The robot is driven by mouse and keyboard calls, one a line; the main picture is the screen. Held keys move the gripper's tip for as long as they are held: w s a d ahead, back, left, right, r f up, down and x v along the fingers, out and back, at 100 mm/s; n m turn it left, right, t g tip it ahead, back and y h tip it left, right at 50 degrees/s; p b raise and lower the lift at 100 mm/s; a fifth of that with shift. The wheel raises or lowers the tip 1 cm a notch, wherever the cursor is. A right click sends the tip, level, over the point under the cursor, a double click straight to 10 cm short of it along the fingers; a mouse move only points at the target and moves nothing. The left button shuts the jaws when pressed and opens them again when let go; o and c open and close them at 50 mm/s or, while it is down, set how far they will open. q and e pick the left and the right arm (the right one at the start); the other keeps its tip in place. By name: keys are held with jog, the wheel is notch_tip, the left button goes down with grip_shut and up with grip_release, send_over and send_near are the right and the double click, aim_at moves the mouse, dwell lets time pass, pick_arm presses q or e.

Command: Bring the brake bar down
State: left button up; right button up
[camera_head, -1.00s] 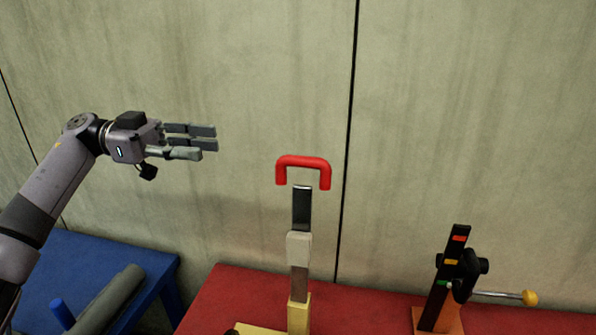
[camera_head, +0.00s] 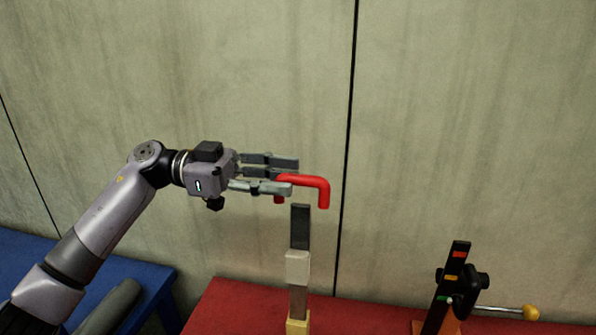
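The post has a dark upper section (camera_head: 300,227), a pale block (camera_head: 297,266) and a yellow foot (camera_head: 297,327). My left gripper (camera_head: 285,176) comes in from the left at the height of the bar. Its fingers are open, with the left part of the bar appearing between them and partly hidden. Whether they touch it I cannot tell. My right gripper is not in view.
The post stands at a red table (camera_head: 240,312). At the right is a black stand (camera_head: 447,290) with coloured marks and a yellow-knobbed lever (camera_head: 531,312). A blue table (camera_head: 140,275) with a grey roll (camera_head: 112,308) is at lower left. A concrete wall (camera_head: 460,110) is behind.

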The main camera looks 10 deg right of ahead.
pick_arm(q)
jog(key=shift+x, duration=1.65)
grip_shut()
